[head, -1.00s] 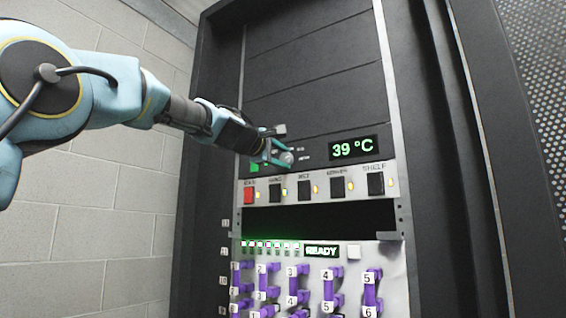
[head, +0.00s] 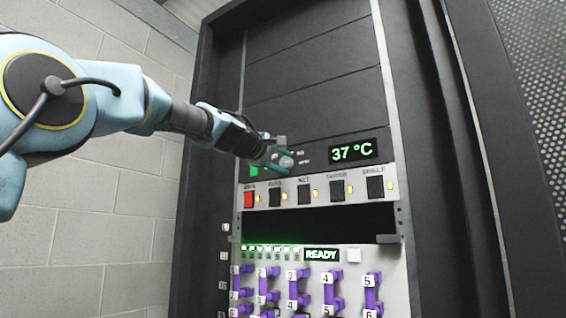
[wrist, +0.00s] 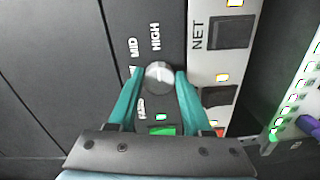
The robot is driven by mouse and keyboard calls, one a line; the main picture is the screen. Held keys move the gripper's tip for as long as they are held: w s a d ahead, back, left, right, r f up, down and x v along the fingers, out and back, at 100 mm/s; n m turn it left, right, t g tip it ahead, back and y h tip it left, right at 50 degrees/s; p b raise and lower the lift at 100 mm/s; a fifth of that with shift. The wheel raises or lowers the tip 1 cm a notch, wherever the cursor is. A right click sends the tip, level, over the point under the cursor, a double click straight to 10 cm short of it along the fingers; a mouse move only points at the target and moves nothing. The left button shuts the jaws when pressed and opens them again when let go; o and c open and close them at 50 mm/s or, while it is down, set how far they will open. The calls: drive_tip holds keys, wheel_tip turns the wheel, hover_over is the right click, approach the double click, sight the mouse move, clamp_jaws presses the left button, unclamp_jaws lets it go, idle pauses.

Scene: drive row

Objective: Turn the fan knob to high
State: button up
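The fan knob (wrist: 160,76) is a round grey dial on the black panel, with MID and HIGH printed beside it in the wrist view. A third label below it is hard to read. I cannot make out where the knob points. In the head view the knob (head: 286,162) shows just past my fingertips. My gripper (wrist: 159,80) has its two teal fingers on either side of the knob, with narrow gaps that make it look open around it. In the head view my gripper (head: 277,156) reaches in from the left.
A green-lit display (head: 352,151) reads 37 °C. Below is a row of switches, including a red one (head: 249,200) and a black NET switch (wrist: 231,33). A green square (wrist: 161,130) lies between my fingers. Purple-handled modules (head: 328,290) and a READY sign (head: 321,254) sit lower.

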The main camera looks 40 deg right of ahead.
drive_tip(key=o, duration=0.4)
drive_tip(key=shift+a, duration=0.1)
drive_tip(key=shift+b+v, duration=2.9)
drive_tip(key=shift+v, duration=2.45)
